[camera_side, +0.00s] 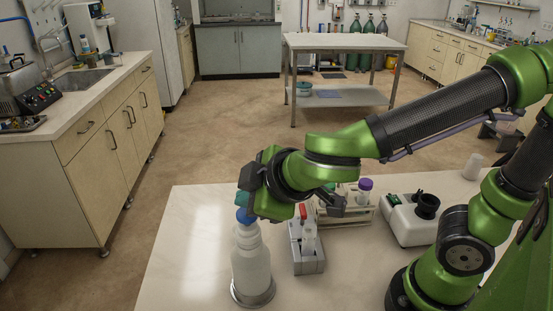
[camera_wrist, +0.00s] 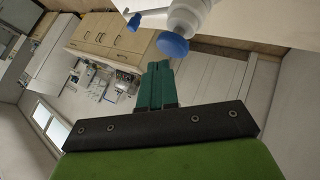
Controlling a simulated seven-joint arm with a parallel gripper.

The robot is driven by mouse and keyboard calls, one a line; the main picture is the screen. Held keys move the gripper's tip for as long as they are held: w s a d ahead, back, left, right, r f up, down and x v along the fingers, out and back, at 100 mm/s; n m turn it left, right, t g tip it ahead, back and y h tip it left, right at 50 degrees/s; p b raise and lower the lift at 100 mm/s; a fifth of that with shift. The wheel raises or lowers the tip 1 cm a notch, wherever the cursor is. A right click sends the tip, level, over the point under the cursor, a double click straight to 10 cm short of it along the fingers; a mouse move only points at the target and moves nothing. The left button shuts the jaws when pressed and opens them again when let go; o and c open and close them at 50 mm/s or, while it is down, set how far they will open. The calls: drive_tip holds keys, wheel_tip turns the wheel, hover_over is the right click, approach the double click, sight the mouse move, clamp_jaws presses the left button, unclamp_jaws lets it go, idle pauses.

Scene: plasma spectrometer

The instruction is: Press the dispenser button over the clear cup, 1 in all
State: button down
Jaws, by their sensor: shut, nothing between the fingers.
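The dispenser is a white bottle (camera_side: 251,265) standing upright on a round metallic base at the front of the table. Its blue button (camera_side: 245,215) is on top; it also shows in the wrist view (camera_wrist: 172,44), beside the white bottle neck and a thin spout with a blue tip (camera_wrist: 134,21). My gripper (camera_side: 243,200) has teal fingers, shut and empty, just above the button. In the wrist view the fingertips (camera_wrist: 158,64) appear close to the button; I cannot tell whether they touch. A translucent cup (camera_side: 473,166) stands at the table's right, away from the dispenser.
A grey holder (camera_side: 309,263) with a tube and a red-topped item stands right of the bottle. Behind it is a rack with a purple-capped tube (camera_side: 365,190). A white device with a black top (camera_side: 414,222) stands further right. The table's left is clear.

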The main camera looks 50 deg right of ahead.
drive_tip(key=shift+r, duration=0.2)
drive_tip(key=shift+r, duration=2.5)
drive_tip(key=s+d+f+m+g+y, duration=0.1)
drive_tip(key=s+d+f+m, duration=0.1)
drive_tip(key=d+m, duration=0.4)
drive_tip(key=s+d+f+m+g+y, duration=0.1)
drive_tip(key=s+d+f+m, duration=0.1)
drive_tip(key=s+d+m, duration=0.3)
drive_tip(key=d+m, duration=0.1)
drive_tip(key=d, duration=0.3)
drive_tip(key=shift+f+y, duration=0.15)
drive_tip(key=shift+y, duration=0.15)
